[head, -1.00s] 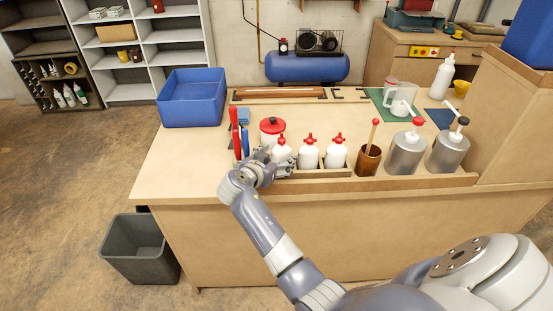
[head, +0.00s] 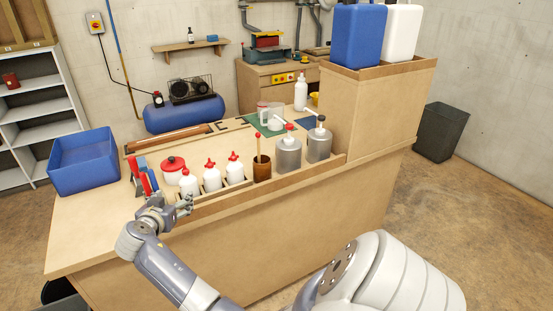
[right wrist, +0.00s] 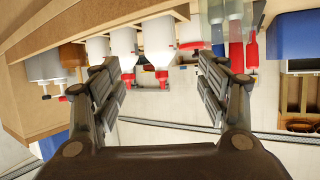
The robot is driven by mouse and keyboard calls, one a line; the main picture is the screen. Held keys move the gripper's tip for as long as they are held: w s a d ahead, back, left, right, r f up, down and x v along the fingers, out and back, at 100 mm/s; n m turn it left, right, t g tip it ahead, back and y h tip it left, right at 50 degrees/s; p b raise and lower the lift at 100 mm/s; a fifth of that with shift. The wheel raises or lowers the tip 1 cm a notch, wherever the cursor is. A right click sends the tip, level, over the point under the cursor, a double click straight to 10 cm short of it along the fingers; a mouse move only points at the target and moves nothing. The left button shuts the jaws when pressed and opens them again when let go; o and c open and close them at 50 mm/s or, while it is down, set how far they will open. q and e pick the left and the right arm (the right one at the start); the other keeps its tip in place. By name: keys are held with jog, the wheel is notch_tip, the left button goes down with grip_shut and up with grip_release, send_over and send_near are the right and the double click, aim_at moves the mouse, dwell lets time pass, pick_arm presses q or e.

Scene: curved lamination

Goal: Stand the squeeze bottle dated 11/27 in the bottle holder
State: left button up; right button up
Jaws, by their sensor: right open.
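Three white squeeze bottles with red caps stand in a row at the bench's front edge: left (head: 189,185), middle (head: 212,178), right (head: 235,170). No date is readable on any. A similar white bottle (head: 300,92) stands at the back of the bench. My right gripper (head: 185,204) is in front of the left bottle, apart from it. The right wrist view shows its fingers (right wrist: 155,75) spread with nothing between them, and white bottles (right wrist: 158,42) beyond, upside down in the picture. My left gripper is not in view.
A white pot with a red lid (head: 173,169) and upright red and blue tools (head: 146,180) stand left of the bottles. A brown cup (head: 262,171) and two grey pump dispensers (head: 288,155) stand right. A blue bin (head: 84,163) occupies the left end.

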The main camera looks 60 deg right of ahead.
jog(key=a+f+n+t+y, duration=0.3)
jog(key=a+n+t+y, duration=0.4)
jog(key=a, duration=0.6)
jog(key=s+a+f+n+g+y, duration=0.25)
jog(key=s+f, duration=0.25)
jog(key=f, duration=0.7)
jog(key=s+a+f+n+g+y, duration=0.1)
jog(key=s+a+f+n+g, duration=0.2)
jog(key=f, duration=0.8)
jog(key=s+a+f+n+g, duration=0.1)
jog(key=s+a+f+g, duration=0.15)
jog(key=s+f, duration=1.55)
jog(key=s+d+f+g, duration=0.1)
jog(key=s+f, duration=0.2)
jog(key=s, duration=0.6)
jog(key=s+d+f+g, duration=0.1)
jog(key=s+f, duration=0.3)
jog(key=s, duration=0.6)
jog(key=s+f+g+y, duration=0.1)
jog(key=s+f+g, duration=0.2)
jog(key=s, duration=0.6)
jog(key=shift+s+d+f+n, duration=0.25)
jog(key=shift+d+f+n, duration=0.2)
jog(key=shift+f, duration=0.2)
